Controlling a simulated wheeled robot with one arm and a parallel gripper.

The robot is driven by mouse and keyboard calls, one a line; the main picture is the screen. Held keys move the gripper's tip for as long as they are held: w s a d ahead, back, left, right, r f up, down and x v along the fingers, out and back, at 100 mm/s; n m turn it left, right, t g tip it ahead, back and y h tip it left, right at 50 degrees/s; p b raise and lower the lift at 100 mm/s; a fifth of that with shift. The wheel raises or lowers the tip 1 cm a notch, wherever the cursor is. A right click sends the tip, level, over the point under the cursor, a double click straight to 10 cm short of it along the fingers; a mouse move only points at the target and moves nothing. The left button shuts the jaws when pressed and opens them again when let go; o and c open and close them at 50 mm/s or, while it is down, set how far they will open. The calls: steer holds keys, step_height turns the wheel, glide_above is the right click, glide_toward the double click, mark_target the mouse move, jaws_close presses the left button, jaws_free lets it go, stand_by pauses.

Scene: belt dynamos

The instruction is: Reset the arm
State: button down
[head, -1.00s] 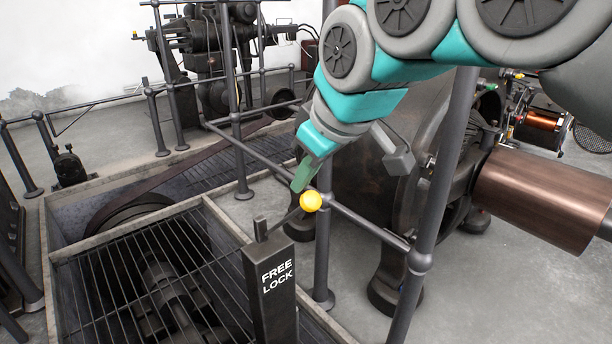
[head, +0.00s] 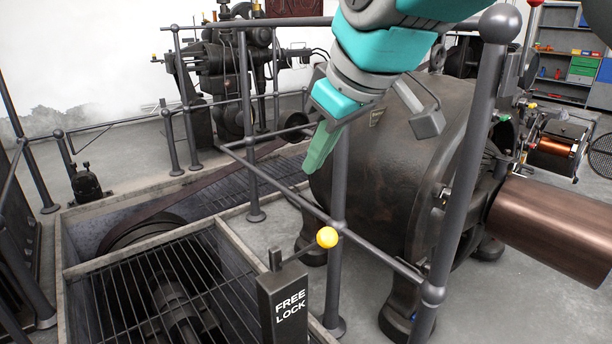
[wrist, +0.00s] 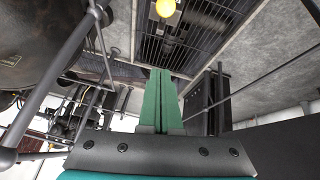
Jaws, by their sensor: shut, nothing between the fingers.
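My gripper (head: 321,148) has green fingers and is at the upper middle of the head view, pointing down. It is shut and empty. The lever's yellow knob (head: 327,237) is below the fingertips and apart from them. The lever comes out of a dark post (head: 285,302) lettered FREE LOCK. In the wrist view the two green fingers (wrist: 160,75) lie together, and the yellow knob (wrist: 166,8) shows at the top edge, clear of them.
Grey railings (head: 340,170) stand close around my gripper. A dark dynamo housing (head: 385,160) with a copper drum (head: 555,225) is to the right. A barred grate (head: 175,290) covers a pit at lower left. A belt-driven machine (head: 225,80) stands behind.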

steer(key=s+d+f+m+g+h, duration=0.1)
steer(key=s+d+f+m+g, duration=0.1)
steer(key=s+f, duration=0.4)
steer(key=s+d+f+m+g+h, duration=0.1)
steer(key=s+d+f+m+g, duration=0.2)
steer(key=s+f, duration=0.4)
steer(key=s+d+f+m+g+h, duration=0.1)
steer(key=s+d+f, duration=0.4)
steer(key=f, duration=1.4)
steer(key=s+m+g+p, duration=0.1)
steer(key=s+m, duration=0.1)
steer(key=shift+f+m, duration=0.3)
steer(key=shift+m, duration=0.1)
steer(key=shift+s+d, duration=0.1)
steer(key=shift+s, duration=0.05)
